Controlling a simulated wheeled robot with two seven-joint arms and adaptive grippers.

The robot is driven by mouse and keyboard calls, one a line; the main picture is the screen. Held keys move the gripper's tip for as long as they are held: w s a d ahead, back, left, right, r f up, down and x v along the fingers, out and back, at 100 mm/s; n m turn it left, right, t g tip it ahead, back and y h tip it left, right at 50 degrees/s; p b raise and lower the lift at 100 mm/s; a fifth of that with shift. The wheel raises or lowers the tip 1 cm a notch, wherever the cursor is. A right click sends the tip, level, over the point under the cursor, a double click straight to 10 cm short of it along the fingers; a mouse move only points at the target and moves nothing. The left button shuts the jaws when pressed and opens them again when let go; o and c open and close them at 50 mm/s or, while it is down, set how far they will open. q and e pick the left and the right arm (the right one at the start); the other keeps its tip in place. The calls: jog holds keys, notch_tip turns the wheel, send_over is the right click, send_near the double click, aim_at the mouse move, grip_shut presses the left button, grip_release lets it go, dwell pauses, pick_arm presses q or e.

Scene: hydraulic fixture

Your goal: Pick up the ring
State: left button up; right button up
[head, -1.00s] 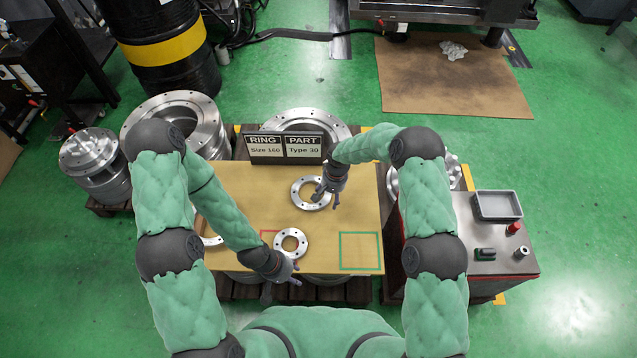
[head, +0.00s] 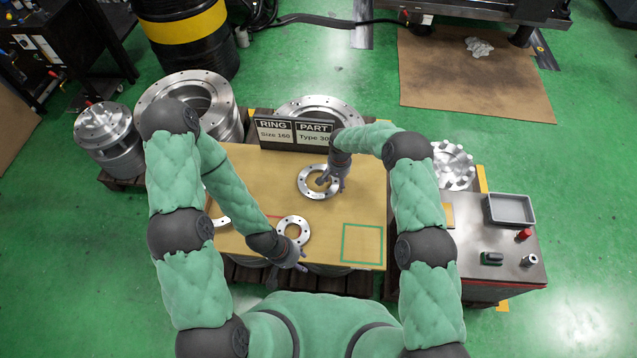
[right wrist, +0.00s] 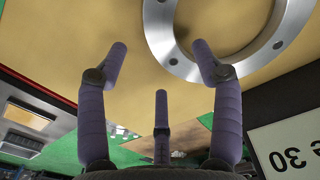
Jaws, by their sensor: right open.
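A silver flanged ring (head: 306,185) lies flat on the tan table top, in front of the sign. My right gripper (head: 330,186) is over its right side. In the right wrist view the same ring (right wrist: 162,38) shows bolt holes along its rim. My right gripper (right wrist: 159,52) is open and empty there, with one fingertip overlapping the ring; I cannot tell if they touch. A smaller ring (head: 293,220) lies nearer my body. My left gripper (head: 290,262) is just below it, at the table's front edge; its fingers are too small to read.
A sign (head: 292,134) reads "RING Size 160" and "PART Type 30". Another ring (head: 221,222) is partly hidden by my left arm. A green square outline (head: 362,226) is empty at the front right. A grey tray (head: 510,210) stands on the side cabinet.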

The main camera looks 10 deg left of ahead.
aim_at(337, 185)
jog(key=shift+f+b, duration=0.3)
jog(key=shift+f, duration=1.2)
grip_shut()
jog(key=shift+w, duration=0.1)
jog(key=shift+r, duration=0.1)
